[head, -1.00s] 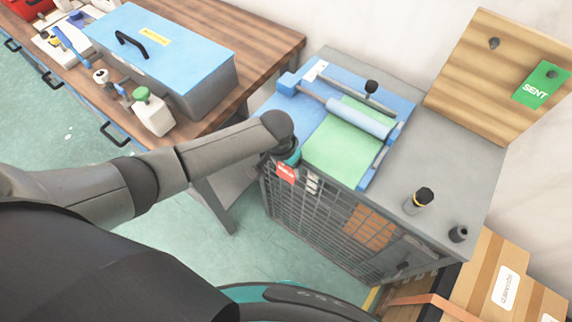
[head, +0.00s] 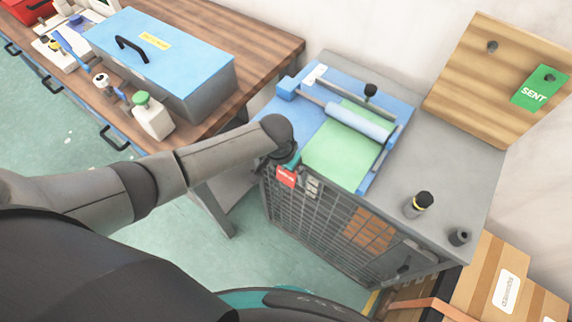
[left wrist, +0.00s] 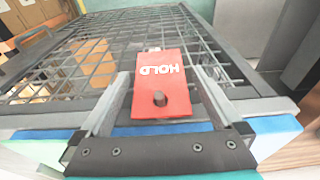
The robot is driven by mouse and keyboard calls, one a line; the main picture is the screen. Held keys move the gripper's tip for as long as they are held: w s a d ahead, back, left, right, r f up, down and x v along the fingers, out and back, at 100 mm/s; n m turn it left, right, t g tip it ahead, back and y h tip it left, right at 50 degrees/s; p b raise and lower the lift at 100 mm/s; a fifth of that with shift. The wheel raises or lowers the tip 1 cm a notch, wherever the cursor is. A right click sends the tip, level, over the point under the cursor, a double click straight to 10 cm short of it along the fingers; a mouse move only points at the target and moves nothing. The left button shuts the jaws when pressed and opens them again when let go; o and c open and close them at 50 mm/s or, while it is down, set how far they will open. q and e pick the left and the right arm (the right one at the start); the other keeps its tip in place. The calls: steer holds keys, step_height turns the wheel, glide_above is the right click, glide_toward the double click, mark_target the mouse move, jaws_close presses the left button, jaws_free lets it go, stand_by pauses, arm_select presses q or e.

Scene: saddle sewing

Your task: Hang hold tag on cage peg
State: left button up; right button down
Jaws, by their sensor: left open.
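The red HOLD tag (left wrist: 160,84) lies against the cage front in the left wrist view, with a dark peg (left wrist: 160,99) showing through its hole. In the head view the tag (head: 287,176) hangs at the upper left corner of the cage (head: 315,220). My left gripper (left wrist: 163,90) is open, with one finger on each side of the tag and gaps between. In the head view its fingers are mostly hidden behind my left wrist. My right gripper is not in view.
A blue and green press board with a roller (head: 355,120) sits on the grey cabinet top. A green SENT tag (head: 540,88) hangs on the wooden peg board (head: 500,70). A bench with a blue toolbox (head: 165,55) stands at left; cardboard boxes (head: 510,285) stand at lower right.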

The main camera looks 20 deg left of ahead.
arm_select(q)
step_height(320, 180, up, 15)
steer(key=s+a+p, duration=0.1)
steer(key=s+p, duration=0.1)
steer(key=p, duration=0.1)
steer(key=shift+s, duration=0.35)
